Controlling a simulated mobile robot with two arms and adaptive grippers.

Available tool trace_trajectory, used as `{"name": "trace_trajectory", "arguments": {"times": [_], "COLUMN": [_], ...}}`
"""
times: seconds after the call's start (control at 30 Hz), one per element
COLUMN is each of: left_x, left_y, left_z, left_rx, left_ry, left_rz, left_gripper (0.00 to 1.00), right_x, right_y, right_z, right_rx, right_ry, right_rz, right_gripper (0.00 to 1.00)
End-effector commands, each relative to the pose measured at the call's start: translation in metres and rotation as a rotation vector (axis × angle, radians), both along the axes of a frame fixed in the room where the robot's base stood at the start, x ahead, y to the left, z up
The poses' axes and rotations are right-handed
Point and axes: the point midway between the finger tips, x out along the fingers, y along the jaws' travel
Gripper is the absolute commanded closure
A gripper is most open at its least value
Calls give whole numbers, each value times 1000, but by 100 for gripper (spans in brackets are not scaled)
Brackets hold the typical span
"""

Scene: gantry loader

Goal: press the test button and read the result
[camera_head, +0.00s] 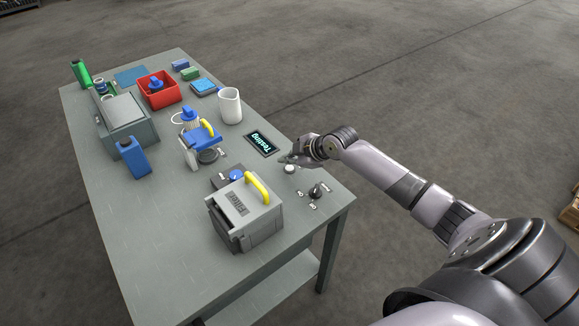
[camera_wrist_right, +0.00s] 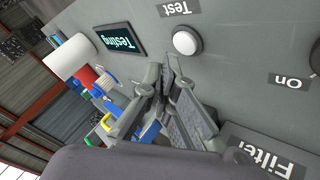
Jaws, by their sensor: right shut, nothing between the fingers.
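The round white test button (camera_head: 290,169) sits on the grey table near its right edge. In the right wrist view the button (camera_wrist_right: 186,42) lies beside a "Test" label (camera_wrist_right: 180,8). The dark display (camera_head: 260,143) reads "Testing" in light letters; the display (camera_wrist_right: 121,40) shows the same word in the wrist view. My right gripper (camera_head: 286,160) is shut and empty, with its fingertips close to the button. In the wrist view the gripper (camera_wrist_right: 168,66) points at the table just beside the button; I cannot tell whether it touches. My left gripper is not in view.
A grey "Filter" box (camera_head: 243,217) with a yellow handle stands in front. A black knob (camera_head: 316,191) with small labels is near the right edge. A white cup (camera_head: 230,106), a red bin (camera_head: 158,88) and a grey case (camera_head: 126,123) stand further back.

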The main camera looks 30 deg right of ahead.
Motion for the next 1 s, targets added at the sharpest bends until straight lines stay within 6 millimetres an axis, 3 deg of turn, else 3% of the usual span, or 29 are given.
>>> {"name": "trace_trajectory", "arguments": {"times": [0.4, 1.0], "left_x": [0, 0], "left_y": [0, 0], "left_z": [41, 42], "left_rx": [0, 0], "left_ry": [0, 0], "left_rz": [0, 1], "left_gripper": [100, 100], "right_x": [0, 0], "right_y": [0, 0], "right_z": [46, 46], "right_rx": [-2, 0], "right_ry": [-1, -1], "right_rz": [1, 0], "right_gripper": [100, 100]}}
